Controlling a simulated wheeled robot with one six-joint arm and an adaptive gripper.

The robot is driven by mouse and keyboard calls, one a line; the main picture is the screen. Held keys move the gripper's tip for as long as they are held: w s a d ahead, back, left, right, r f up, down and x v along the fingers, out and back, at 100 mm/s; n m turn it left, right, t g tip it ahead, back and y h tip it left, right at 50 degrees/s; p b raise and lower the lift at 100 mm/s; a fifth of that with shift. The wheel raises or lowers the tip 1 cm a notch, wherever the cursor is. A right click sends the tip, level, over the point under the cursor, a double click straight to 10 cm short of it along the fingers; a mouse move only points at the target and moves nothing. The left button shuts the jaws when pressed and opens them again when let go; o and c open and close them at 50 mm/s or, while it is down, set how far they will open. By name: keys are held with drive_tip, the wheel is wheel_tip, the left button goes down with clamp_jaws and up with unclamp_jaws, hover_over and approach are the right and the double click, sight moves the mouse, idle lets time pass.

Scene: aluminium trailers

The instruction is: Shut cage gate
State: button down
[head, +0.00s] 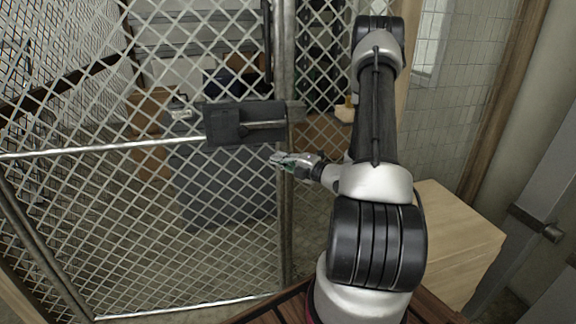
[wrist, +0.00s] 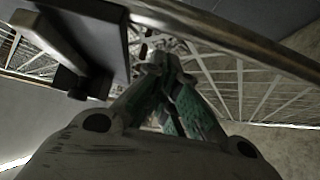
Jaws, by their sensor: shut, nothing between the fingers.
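The cage gate (head: 150,215) is a panel of diamond wire mesh with metal rails, filling the left of the head view. A dark latch plate (head: 225,124) with a horizontal bar sits on its right edge, by an upright metal post (head: 284,220). I cannot tell whether the gate is fully against the post. My gripper (head: 274,158) is shut and empty, just below the latch, in front of the post. In the wrist view, my fingertips (wrist: 157,62) are together below the post (wrist: 225,35). The latch plate (wrist: 105,30) is at upper left. Contact is unclear.
Behind the mesh are a grey bin (head: 225,190) and cardboard boxes (head: 152,112). A light wooden box (head: 455,235) stands right of my arm. A tiled wall (head: 455,120) and a grey door-like panel (head: 540,240) bound the right side.

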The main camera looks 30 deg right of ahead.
drive_tip(key=shift+w+d, duration=0.2)
drive_tip(key=shift+w, duration=0.45)
